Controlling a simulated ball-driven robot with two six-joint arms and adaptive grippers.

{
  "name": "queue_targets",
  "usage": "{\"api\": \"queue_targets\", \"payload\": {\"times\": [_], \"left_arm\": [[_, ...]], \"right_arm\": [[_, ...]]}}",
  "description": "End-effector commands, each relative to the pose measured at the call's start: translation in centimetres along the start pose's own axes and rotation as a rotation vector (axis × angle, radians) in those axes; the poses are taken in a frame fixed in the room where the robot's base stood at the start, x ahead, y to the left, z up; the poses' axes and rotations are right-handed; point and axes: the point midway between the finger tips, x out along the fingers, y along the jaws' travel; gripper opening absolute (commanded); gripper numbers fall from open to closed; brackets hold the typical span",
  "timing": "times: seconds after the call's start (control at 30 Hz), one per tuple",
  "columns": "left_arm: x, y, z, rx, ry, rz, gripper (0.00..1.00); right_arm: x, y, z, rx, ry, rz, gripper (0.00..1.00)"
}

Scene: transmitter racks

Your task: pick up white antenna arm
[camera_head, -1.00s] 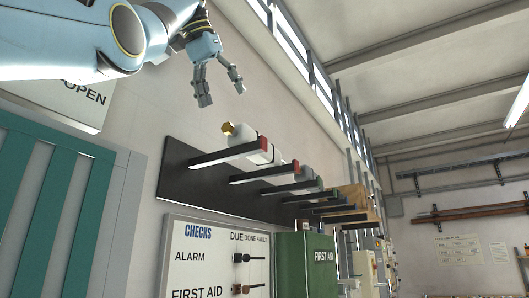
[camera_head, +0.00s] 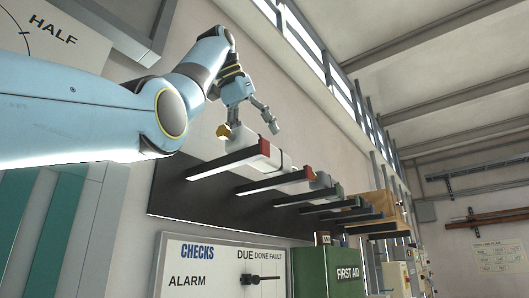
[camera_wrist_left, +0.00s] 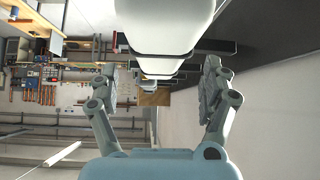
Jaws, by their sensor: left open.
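The white antenna arm (camera_head: 243,139) with a gold tip (camera_head: 224,131) rests across the red-tipped pegs of the dark wall rack. Its white body (camera_wrist_left: 165,28) fills the top centre of the left wrist view. My left gripper (camera_head: 251,122) is open, just above the near end of the arm in the head view, with one finger close to the gold tip. In the left wrist view the open fingers (camera_wrist_left: 158,82) point toward the white bodies with nothing clasped between them. Whether a finger touches the arm cannot be told. My right gripper is not in view.
The dark rack board (camera_head: 195,207) carries several pegs with coloured ends, and other pale items lie farther along. Below are a CHECKS panel (camera_head: 215,270) and a green FIRST AID box (camera_head: 330,272). The wall rises close behind the rack. Space to the right is open.

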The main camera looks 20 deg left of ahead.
Motion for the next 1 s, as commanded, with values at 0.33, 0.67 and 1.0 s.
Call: {"api": "queue_targets", "payload": {"times": [0.33,0.67,1.0], "left_arm": [[4.3,0.0,-1.1,0.001,-0.001,0.001,0.81],[4.8,0.0,-1.0,0.001,0.000,0.000,0.74],[4.8,0.0,-1.0,0.000,0.000,0.000,0.30]], "right_arm": [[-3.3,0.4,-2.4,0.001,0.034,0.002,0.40],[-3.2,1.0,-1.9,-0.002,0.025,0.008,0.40],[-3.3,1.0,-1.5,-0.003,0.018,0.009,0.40]]}}
